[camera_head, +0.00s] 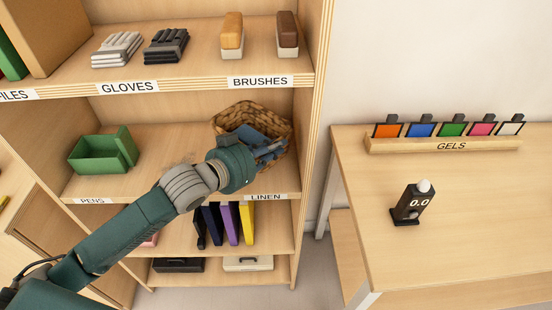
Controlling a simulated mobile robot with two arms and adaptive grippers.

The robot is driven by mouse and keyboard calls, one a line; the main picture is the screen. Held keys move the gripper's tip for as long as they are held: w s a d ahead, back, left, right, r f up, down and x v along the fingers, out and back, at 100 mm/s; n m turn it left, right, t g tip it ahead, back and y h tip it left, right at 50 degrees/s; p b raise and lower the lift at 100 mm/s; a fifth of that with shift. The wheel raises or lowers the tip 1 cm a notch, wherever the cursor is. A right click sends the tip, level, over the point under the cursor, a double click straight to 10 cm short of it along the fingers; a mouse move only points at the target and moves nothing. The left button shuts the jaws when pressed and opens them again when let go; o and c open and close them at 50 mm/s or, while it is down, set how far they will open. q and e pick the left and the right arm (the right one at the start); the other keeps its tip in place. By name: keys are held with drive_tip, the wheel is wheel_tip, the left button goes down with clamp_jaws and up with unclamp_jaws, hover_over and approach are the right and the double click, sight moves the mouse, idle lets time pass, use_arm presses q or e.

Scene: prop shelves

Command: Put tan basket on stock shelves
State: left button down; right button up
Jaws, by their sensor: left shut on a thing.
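The tan woven basket (243,109) is on the right side of the middle shelf of the wooden stock shelves (312,110), above the LINEN label. My left arm comes in from the lower left, and my left gripper (268,147) is at the basket's front, shut on it. The gripper and wrist hide part of the basket's front and base, so I cannot tell whether its base touches the shelf board. My right gripper is not in view.
A green bin (103,151) stands left on the same shelf. Gloves (117,49) and brushes (232,36) sit on the shelf above, and upright coloured folders (229,224) below. A table (460,200) at right holds a gel rack (443,144) and a small black meter (410,204).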

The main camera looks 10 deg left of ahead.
use_arm(q)
wheel_tip(320, 180, down, 4)
drive_tip(key=shift+f, duration=0.15)
drive_tip(key=shift+w+d+f+p, duration=0.1)
drive_tip(key=shift+w+f+p, duration=0.05)
drive_tip(key=shift+f+p, duration=0.15)
drive_tip(key=c, duration=1.8)
unclamp_jaws()
drive_tip(key=shift+o, duration=0.2)
drive_tip(key=b+v, duration=0.1)
drive_tip(key=v, duration=1.1)
drive_tip(key=shift+f, duration=0.1)
